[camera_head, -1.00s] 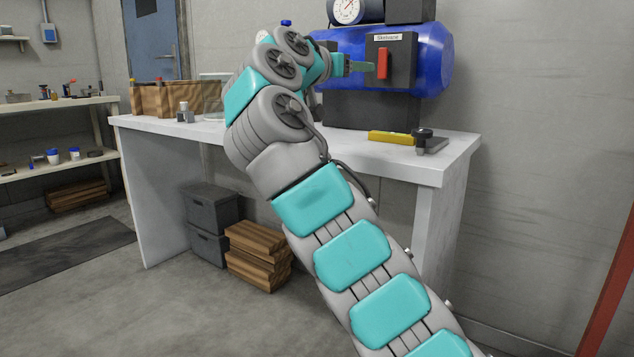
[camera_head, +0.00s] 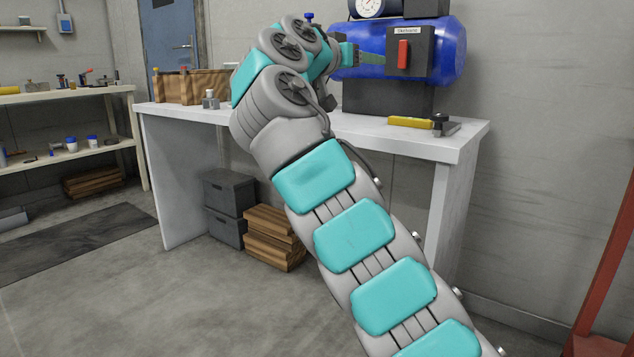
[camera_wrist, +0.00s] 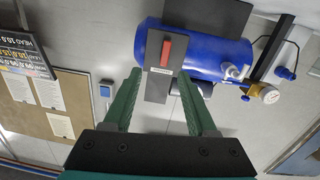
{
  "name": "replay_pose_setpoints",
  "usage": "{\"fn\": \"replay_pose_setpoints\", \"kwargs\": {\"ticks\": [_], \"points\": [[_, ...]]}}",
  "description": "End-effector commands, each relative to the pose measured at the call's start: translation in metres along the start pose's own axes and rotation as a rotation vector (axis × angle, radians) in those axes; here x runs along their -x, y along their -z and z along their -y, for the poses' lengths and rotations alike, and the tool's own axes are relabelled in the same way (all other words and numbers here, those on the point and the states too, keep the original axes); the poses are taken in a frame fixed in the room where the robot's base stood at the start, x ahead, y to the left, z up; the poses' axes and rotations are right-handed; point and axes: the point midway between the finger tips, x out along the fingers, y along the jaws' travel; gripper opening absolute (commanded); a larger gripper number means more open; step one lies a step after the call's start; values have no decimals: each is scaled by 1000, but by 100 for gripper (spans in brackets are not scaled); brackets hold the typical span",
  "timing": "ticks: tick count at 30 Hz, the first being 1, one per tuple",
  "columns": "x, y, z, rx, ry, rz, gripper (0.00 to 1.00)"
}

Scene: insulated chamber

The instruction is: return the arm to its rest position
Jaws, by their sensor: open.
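My arm reaches up from the lower right of the head view over the white workbench (camera_head: 460,148). My gripper (camera_head: 380,60) points right, towards the red lever (camera_head: 403,54) on the dark box on the blue tank (camera_head: 448,52). In the wrist view my gripper (camera_wrist: 159,78) has its two green fingers spread wide. Nothing is between the fingers, and the red lever (camera_wrist: 166,50) shows beyond the tips, apart from them. The far finger is partly hidden in the head view.
On the bench are a yellow level (camera_head: 410,122), a dark clamp-like item (camera_head: 442,126) and a wooden crate (camera_head: 200,87). Grey boxes (camera_head: 228,194) and stacked wood (camera_head: 272,240) stand underneath. A red post (camera_head: 605,255) is at right.

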Motion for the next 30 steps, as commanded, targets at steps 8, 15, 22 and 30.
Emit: {"fn": "replay_pose_setpoints", "kwargs": {"ticks": [8, 15, 22, 30], "points": [[-16, -16, -20, 114, -62, 75, 57], [-34, -50, -70, 251, -133, 224, 57], [-38, -106, -135, 348, -166, 432, 57], [-14, -196, -206, 415, -126, 701, 57]]}}
